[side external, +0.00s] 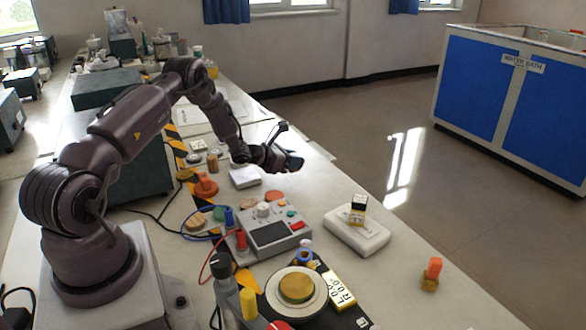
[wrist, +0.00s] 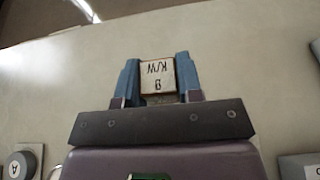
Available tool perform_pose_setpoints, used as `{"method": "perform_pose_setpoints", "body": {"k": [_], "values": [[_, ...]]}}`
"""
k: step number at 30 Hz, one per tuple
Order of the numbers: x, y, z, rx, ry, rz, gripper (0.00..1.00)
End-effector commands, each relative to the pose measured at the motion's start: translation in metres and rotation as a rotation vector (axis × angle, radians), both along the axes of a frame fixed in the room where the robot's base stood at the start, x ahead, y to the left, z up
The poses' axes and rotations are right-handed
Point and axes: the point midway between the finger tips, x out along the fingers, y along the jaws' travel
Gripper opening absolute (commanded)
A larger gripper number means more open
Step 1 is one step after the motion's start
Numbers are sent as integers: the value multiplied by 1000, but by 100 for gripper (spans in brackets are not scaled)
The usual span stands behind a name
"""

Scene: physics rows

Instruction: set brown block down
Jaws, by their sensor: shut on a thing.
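My gripper (wrist: 158,85) is shut on a block (wrist: 158,72) between its two blue fingers in the wrist view. The block's visible face is pale, with dark lettering and a thin brownish edge; its other sides are hidden. In the side view my gripper (side external: 284,160) is over the bench's right edge area, above and beyond a small white box. The held block is too small and dark there to make out clearly. The bench top (wrist: 230,60) below it looks bare.
A grey control box (side external: 270,232) with coloured knobs and a white slab (side external: 340,236) carrying a small yellow-and-black block (side external: 358,208) stand nearer the camera. An orange block (side external: 434,266) sits on a brownish piece at right. A round knob marked A (wrist: 17,166) shows in the wrist view.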

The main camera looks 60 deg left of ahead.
Motion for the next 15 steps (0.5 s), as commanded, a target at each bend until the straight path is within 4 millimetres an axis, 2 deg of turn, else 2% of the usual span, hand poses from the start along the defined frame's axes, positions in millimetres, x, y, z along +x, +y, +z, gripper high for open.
{"method": "perform_pose_setpoints", "body": {"k": [1, 5, 15], "values": [[-1, -1, -11, -3, 4, 0, 10], [-1, -1, -26, -2, 3, 0, 10], [-1, -1, -29, -1, 1, 0, 10]]}}
